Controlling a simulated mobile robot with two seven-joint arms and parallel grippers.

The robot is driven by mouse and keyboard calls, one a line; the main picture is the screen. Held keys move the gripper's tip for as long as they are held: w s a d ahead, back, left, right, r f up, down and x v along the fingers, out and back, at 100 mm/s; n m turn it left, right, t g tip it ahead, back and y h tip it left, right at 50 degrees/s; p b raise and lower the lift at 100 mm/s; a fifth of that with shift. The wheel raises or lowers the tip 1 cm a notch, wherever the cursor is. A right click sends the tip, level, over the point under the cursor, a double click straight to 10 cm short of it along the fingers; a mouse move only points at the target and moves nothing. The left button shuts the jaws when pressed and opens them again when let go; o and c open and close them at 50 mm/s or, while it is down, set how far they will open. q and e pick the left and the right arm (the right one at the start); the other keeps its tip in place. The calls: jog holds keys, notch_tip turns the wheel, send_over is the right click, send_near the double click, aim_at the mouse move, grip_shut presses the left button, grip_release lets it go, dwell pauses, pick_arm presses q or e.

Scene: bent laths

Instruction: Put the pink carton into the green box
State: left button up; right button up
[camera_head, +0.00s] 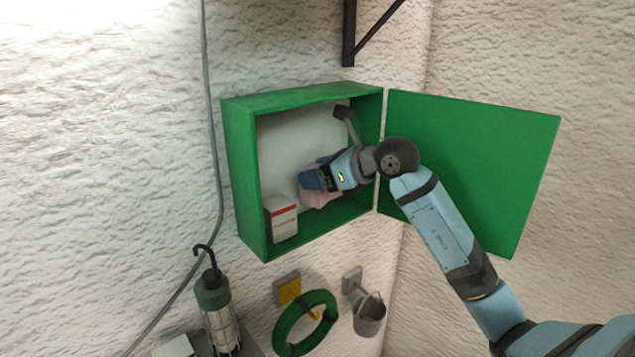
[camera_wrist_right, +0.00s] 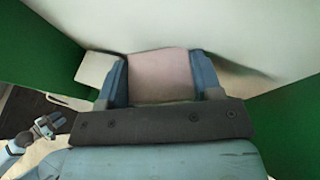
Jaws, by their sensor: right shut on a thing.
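The green box (camera_head: 240,185) is a wall cabinet with its door (camera_head: 490,170) swung open to the right. My right gripper (camera_head: 312,184) reaches into it from the right and is shut on the pink carton (camera_head: 318,197). The carton is inside the box, near its floor; I cannot tell whether it touches the floor. In the right wrist view the pink carton (camera_wrist_right: 160,75) sits between the two blue fingers (camera_wrist_right: 160,88). The gripper hides part of it in the head view. My left gripper does not show clearly in the head view.
A white carton with a red stripe (camera_head: 282,220) stands in the box's left corner, left of the pink one. Below hang a green hose ring (camera_head: 285,330) and a grey bucket (camera_head: 369,316). A caged lamp (camera_head: 216,308) is at lower left. A black bracket (camera_head: 349,35) is above.

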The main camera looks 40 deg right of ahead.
notch_tip(320, 180, down, 3)
jog(key=shift+f+p, duration=0.15)
jog(key=shift+p, duration=0.35)
jog(key=shift+f, duration=0.3)
jog(key=o, duration=0.9)
jog(key=shift+r, duration=0.25)
jog(key=shift+s+d, duration=0.2)
jog(key=shift+s, duration=0.1)
jog(key=shift+b+v, duration=1.45)
jog(key=shift+v, duration=4.2)
jog(key=shift+w+a+r, duration=0.1)
